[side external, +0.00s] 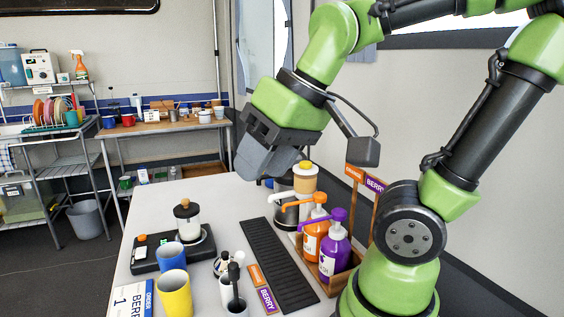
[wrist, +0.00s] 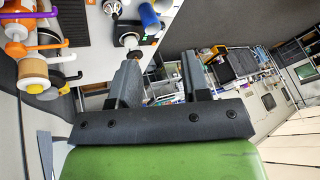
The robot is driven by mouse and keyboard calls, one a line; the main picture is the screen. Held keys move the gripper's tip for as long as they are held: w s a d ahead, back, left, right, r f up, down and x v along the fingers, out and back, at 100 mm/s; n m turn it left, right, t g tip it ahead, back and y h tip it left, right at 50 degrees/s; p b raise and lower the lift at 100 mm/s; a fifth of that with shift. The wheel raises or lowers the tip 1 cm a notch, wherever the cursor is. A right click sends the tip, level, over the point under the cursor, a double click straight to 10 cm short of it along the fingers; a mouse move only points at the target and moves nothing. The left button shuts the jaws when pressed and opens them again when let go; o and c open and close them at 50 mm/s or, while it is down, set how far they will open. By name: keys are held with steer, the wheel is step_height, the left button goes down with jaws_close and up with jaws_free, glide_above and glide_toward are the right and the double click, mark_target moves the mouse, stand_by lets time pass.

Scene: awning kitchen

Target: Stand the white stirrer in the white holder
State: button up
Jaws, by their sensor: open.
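A white holder (side external: 228,292) stands at the near edge of the table, with a dark-handled utensil upright in it. Just behind it is a small cluster of white and black knobbed pieces (side external: 222,264). The white stirrer cannot be clearly told apart at this size. My gripper (side external: 248,168) is high above the back of the table, well away from the holder and tilted. In the wrist view my gripper (wrist: 163,62) has its two fingers apart with nothing between them. A small whitish item (wrist: 112,7) shows at the top of that view, too cropped to identify.
Orange (side external: 315,236) and purple (side external: 334,250) pump bottles stand in a wooden box at right. A black slatted mat (side external: 279,262) lies beside them. A blue cup (side external: 172,262), a yellow cup (side external: 175,293) and a press on a black tray (side external: 146,257) are at left.

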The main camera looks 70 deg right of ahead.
steer(key=s, duration=0.1)
steer(key=s+a+t, duration=0.1)
steer(key=s, duration=0.1)
steer(key=shift+r+m+t, duration=0.2)
steer(key=shift+m+t, duration=0.1)
steer(key=shift+m, duration=0.1)
steer(key=shift+d, duration=0.1)
steer(key=shift+c, duration=0.4)
stand_by(1.2)
